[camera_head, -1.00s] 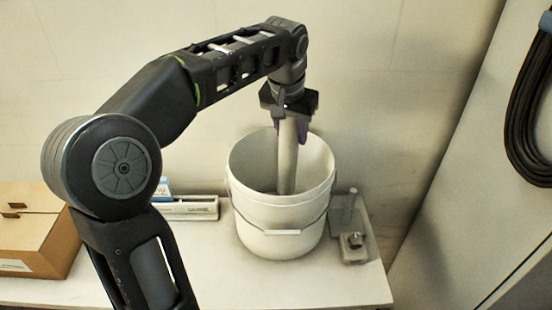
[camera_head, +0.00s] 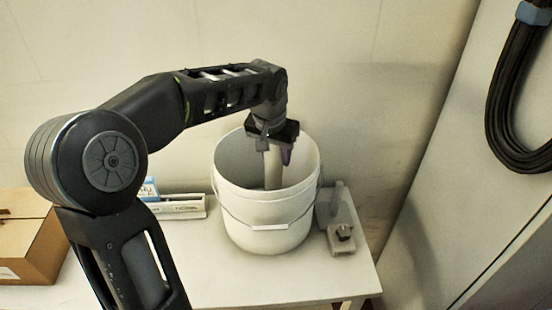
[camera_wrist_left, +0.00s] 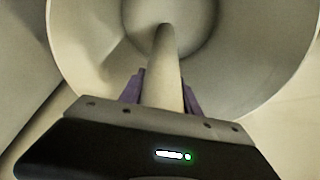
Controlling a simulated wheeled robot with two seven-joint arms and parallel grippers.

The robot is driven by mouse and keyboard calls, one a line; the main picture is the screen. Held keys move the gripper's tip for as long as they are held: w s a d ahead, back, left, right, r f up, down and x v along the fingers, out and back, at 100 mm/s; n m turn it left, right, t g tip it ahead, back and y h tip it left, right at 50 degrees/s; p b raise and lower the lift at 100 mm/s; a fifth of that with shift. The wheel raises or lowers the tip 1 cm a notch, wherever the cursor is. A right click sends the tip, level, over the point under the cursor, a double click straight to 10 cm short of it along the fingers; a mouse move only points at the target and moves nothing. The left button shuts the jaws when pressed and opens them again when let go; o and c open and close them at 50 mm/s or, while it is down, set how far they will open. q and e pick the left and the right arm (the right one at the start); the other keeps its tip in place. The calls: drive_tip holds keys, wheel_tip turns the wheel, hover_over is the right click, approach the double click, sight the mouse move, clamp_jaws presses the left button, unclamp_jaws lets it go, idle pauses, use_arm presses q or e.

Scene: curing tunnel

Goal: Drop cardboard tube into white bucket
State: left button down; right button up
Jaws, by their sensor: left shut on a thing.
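The white bucket (camera_head: 265,215) stands upright on the white table, its wire handle hanging at the front. My left gripper (camera_head: 274,152) points down at the bucket's mouth and is shut on the cardboard tube (camera_head: 272,172). The tube is pale and hangs roughly upright, its lower part inside the bucket and hidden by the front wall in the head view. In the left wrist view the tube (camera_wrist_left: 163,70) runs from between the purple fingers (camera_wrist_left: 158,88) toward the bucket floor. I cannot tell whether its end touches the floor. My right gripper is out of view.
A cardboard box (camera_head: 30,240) sits at the table's left. A white tray-like item (camera_head: 180,207) lies left of the bucket. A small grey metal device (camera_head: 341,238) stands close on the bucket's right. Black cable (camera_head: 505,120) hangs on the panel at right. The table front (camera_head: 290,285) is bare.

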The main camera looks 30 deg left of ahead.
use_arm(q)
drive_tip(key=shift+f, duration=0.85)
drive_tip(key=shift+f+b, duration=0.55)
drive_tip(key=shift+f, duration=0.1)
drive_tip(key=c, duration=0.8)
unclamp_jaws()
drive_tip(key=shift+r, duration=0.1)
drive_tip(key=shift+r+p, duration=0.6)
drive_tip(key=shift+r, duration=0.25)
drive_tip(key=v, duration=1.1)
drive_tip(key=shift+s+d+r+b, duration=0.1)
drive_tip(key=shift+s+r+b, duration=0.1)
drive_tip(key=shift+b, duration=0.15)
